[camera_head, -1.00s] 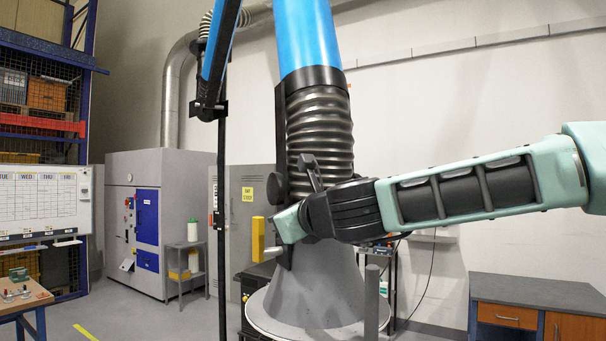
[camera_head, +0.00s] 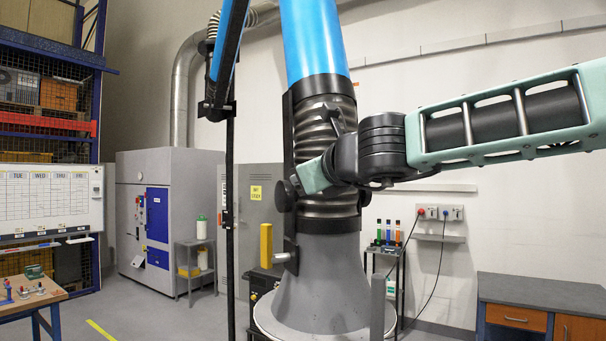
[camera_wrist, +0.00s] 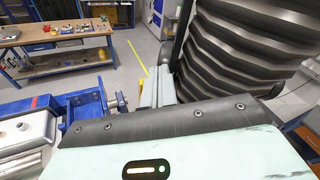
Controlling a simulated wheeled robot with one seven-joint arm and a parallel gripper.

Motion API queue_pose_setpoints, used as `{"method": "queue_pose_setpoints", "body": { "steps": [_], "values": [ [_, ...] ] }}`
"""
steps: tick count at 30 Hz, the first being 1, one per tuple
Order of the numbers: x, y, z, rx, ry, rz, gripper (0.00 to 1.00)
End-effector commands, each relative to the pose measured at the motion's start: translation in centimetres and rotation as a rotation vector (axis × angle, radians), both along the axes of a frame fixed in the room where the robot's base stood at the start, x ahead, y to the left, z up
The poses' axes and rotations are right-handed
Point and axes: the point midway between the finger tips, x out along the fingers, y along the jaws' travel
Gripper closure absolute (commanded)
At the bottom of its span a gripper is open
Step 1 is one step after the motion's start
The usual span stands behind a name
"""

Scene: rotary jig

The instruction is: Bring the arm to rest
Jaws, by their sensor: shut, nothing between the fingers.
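My arm, pale green with black joints, reaches in from the right in the head view. It ends at a green hand (camera_head: 316,176) in front of the ribbed dark hose (camera_head: 308,120). In the wrist view my gripper (camera_wrist: 162,88) shows beyond the green housing, with its fingers together and nothing held. The ribbed hose (camera_wrist: 240,45) fills the upper right there and looks close; whether the arm touches it I cannot tell.
The hose's grey cone (camera_head: 320,285) stands below the hand, with a yellow upright piece (camera_head: 266,245) to its left. A blue vise-like part (camera_wrist: 90,108) shows at left in the wrist view. A wooden bench (camera_wrist: 60,42) lies beyond. A desk (camera_head: 540,292) is at right.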

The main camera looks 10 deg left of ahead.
Motion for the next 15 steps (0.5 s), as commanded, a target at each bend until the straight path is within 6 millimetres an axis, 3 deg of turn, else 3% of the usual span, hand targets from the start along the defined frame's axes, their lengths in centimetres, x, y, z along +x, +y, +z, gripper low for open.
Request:
{"method": "queue_pose_setpoints", "body": {
  "steps": [11, 15],
  "values": [
    [-0.1, 0.0, -0.2, -0.004, -0.003, 0.002, 1.00],
    [-1.8, 1.0, -2.7, -0.104, -0.077, 0.066, 1.00]
  ]
}}
